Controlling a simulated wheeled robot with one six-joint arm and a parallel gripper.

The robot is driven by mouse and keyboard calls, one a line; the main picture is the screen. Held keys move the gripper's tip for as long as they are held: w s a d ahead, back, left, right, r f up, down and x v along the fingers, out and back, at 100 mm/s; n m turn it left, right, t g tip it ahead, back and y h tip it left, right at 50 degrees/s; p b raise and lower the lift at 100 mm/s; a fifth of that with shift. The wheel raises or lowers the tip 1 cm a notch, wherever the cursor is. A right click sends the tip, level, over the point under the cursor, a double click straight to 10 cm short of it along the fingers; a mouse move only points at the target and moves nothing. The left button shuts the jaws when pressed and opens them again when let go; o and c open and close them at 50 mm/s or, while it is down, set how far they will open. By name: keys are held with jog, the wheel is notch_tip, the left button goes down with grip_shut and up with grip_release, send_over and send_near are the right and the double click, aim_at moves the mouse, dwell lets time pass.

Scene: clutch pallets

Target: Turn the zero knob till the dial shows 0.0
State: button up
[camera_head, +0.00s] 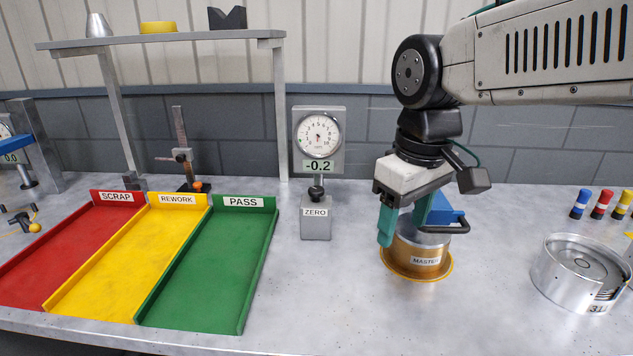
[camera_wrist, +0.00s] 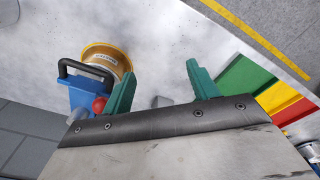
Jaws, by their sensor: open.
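The dial gauge (camera_head: 319,133) stands upright at the back of the bench, and its green readout (camera_head: 318,166) shows -0.2. Below it is the black zero knob (camera_head: 316,191) on a grey block labelled ZERO (camera_head: 316,228). My gripper (camera_head: 403,225) is to the right of the knob, apart from it, with its teal fingers pointing down in front of the MASTER piece. In the wrist view the two fingers (camera_wrist: 160,82) are spread with nothing held between them. A small grey shape shows low between them; I cannot tell what it is.
The brass MASTER piece (camera_head: 425,261) stands close to my fingers, with a blue part and black handle (camera_head: 447,225) beside them. Red, yellow and green (camera_head: 212,270) trays lie left. A silver round part (camera_head: 573,270) sits right. The bench before the ZERO block is clear.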

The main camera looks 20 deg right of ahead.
jog(key=w+r+n, duration=0.2)
jog(key=w+n, duration=0.4)
jog(key=w, duration=1.1)
jog(key=n+g, duration=0.1)
jog(key=n, duration=0.4)
send_near(316, 189)
jog(key=shift+s+d+f, duration=0.1)
jog(key=shift+s+f, duration=0.2)
jog(key=shift+s, duration=0.05)
jog(key=shift+w+f, duration=0.2)
jog(key=shift+w, duration=0.1)
jog(key=shift+w+f, duration=0.1)
jog(key=shift+f, duration=0.2)
notch_tip(316, 189, down, 7)
jog(key=shift+f, duration=0.1)
jog(key=shift+c, duration=0.2)
jog(key=c, duration=0.9)
